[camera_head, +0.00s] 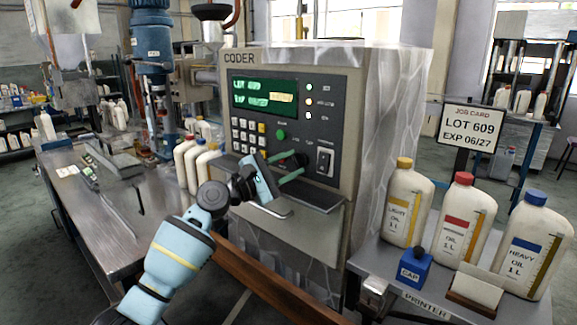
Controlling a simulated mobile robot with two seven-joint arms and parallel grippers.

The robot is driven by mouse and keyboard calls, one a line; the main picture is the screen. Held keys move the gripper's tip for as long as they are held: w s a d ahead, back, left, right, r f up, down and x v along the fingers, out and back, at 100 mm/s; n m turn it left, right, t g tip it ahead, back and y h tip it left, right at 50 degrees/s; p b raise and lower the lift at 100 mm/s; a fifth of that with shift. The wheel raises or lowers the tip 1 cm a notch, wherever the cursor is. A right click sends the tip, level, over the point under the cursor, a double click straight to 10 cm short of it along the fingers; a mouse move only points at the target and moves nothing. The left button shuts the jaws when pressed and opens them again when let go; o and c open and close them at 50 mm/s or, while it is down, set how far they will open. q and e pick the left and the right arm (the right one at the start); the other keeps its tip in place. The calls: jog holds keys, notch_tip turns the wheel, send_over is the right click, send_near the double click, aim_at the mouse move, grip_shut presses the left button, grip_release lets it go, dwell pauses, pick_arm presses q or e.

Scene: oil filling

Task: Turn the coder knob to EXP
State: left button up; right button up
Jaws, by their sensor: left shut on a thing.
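The coder (392,110) is a large machine wrapped in clear film, with a dark front panel. Its green screen (264,93) reads LOT 609 and EXP 06/27, with a yellowish block at the right of the lower line. My left gripper (298,166) reaches the lower middle of the panel, its two green fingers one above the other. It is shut on the dark coder knob (299,160), which is mostly hidden between and behind the fingers. The knob's pointer direction cannot be made out. My right gripper is not in view.
A keypad (248,134), a green button (281,135) and a rocker switch (325,161) sit around the knob. A shelf (310,199) juts out below. Oil bottles (408,205) and a job card (468,127) reading LOT 609, EXP 06/27 stand right.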

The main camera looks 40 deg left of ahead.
pick_arm(q)
jog(key=shift+m, duration=0.3)
jog(key=shift+r+m+g, duration=0.1)
jog(key=shift+m+g, duration=0.4)
jog(key=shift+m, duration=0.5)
jog(key=shift+r+m+g, duration=0.15)
jog(key=shift+m+g, duration=0.25)
jog(key=shift+m, duration=0.5)
jog(key=m+p, duration=0.1)
jog(key=m+g+p, duration=0.1)
jog(key=m, duration=0.1)
jog(key=shift+a+r+m, duration=0.1)
jog(key=shift+r+m, duration=0.2)
jog(key=m+g+p, duration=0.1)
jog(key=m, duration=0.1)
jog(key=shift+r+m+y+p, duration=0.15)
jog(key=shift+m+y+p, duration=0.15)
jog(key=shift+m+y, duration=0.1)
jog(key=shift+m+g+y+p, duration=0.45)
jog(key=shift+m+p, duration=0.25)
jog(key=shift+m, duration=0.4)
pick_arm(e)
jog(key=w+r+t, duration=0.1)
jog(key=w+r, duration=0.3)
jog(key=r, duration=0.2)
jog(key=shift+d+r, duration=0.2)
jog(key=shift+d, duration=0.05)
